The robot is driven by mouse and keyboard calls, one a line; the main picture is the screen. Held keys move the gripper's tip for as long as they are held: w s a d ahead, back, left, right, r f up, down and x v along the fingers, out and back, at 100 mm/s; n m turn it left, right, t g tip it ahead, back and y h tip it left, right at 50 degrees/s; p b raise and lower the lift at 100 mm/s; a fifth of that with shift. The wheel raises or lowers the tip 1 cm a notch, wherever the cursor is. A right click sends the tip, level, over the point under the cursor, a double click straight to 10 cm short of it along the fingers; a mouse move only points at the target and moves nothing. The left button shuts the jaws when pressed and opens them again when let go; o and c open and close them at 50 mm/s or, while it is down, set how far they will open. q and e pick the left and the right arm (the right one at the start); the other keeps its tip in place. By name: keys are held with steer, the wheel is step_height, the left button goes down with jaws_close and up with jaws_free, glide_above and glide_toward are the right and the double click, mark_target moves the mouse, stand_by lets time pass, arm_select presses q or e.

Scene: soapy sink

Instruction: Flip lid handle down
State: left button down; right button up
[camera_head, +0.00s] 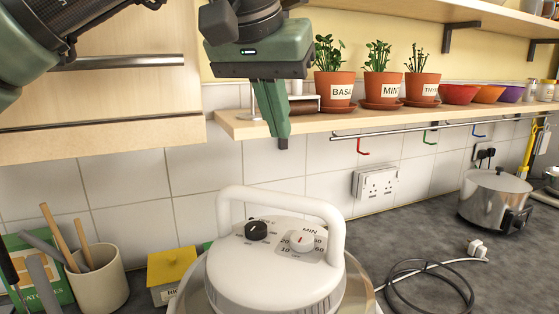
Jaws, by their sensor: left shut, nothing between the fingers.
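A white lid (270,268) with a black knob and a white timer dial sits on a round appliance at the bottom centre. Its white loop handle (337,232) stands upright, arching over the lid. My left gripper (284,140) is above and behind the lid, pointing down, with its green fingers shut and empty. It is apart from the handle. The lower body of the appliance is cut off by the picture's edge. My right gripper is not in view.
A wooden shelf (240,126) with potted herbs and bowls is behind my left gripper. A utensil pot (100,285) and a yellow-topped box (170,266) stand left of the appliance. A black cable (420,270) and a steel pot (492,200) are on the right.

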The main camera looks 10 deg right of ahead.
arm_select(q)
steer(key=x, duration=1)
steer(key=s+a, duration=0.2)
steer(key=s, duration=0.1)
steer(key=shift+s+a+f, duration=0.2)
steer(key=shift+s, duration=0.1)
steer(key=shift+w+d, duration=0.1)
